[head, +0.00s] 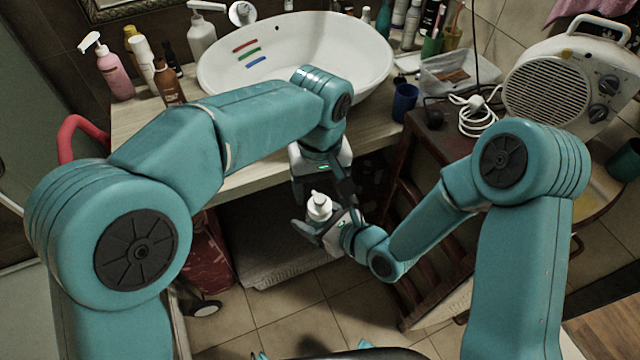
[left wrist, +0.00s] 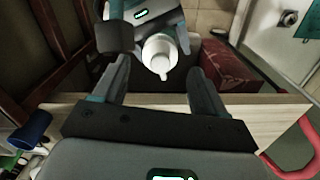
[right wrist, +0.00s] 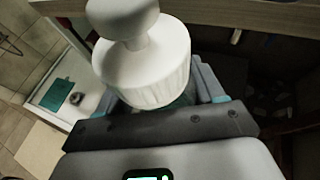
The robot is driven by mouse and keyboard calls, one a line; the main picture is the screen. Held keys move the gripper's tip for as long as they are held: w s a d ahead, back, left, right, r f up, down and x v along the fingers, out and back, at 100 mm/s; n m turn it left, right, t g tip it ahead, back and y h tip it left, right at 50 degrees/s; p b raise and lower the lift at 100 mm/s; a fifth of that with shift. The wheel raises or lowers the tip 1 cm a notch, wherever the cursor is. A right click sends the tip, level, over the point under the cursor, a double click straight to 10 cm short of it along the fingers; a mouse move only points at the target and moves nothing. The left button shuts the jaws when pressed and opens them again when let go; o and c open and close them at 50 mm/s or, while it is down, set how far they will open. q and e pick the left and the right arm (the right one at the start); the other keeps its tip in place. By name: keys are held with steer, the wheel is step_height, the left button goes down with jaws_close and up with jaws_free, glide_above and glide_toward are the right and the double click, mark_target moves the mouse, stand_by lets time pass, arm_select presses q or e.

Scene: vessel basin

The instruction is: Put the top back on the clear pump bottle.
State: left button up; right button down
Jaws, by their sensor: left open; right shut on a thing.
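The white pump top (head: 319,207) with its nozzle is upright at my right gripper (head: 322,222), below the counter's front edge. In the right wrist view the top's ribbed collar (right wrist: 146,68) sits above the jaws. My right gripper is shut on the clear pump bottle (right wrist: 184,99), of which only a dark greenish sliver shows under the collar. Whether the top is fully seated is hidden. My left gripper (head: 322,187) is open just above the top. In the left wrist view the top (left wrist: 160,53) lies between and beyond the open fingers (left wrist: 156,88), without visible contact.
The counter (head: 240,180) carries a white basin (head: 300,55), a pink pump bottle (head: 114,72), other bottles and a blue cup (head: 404,102). A fan heater (head: 560,85) stands right. A dark red wooden stand (head: 400,190) is close to my right forearm. Tiled floor (head: 290,310) is open below.

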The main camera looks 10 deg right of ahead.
mark_target(320, 198)
arm_select(q)
step_height(320, 198, up, 3)
steer(key=n, duration=0.6)
steer(key=shift+r+n, duration=0.2)
steer(key=shift+n, duration=0.1)
steer(key=shift+f, duration=4.05)
steer(key=c, duration=1.1)
steer(key=m, duration=0.7)
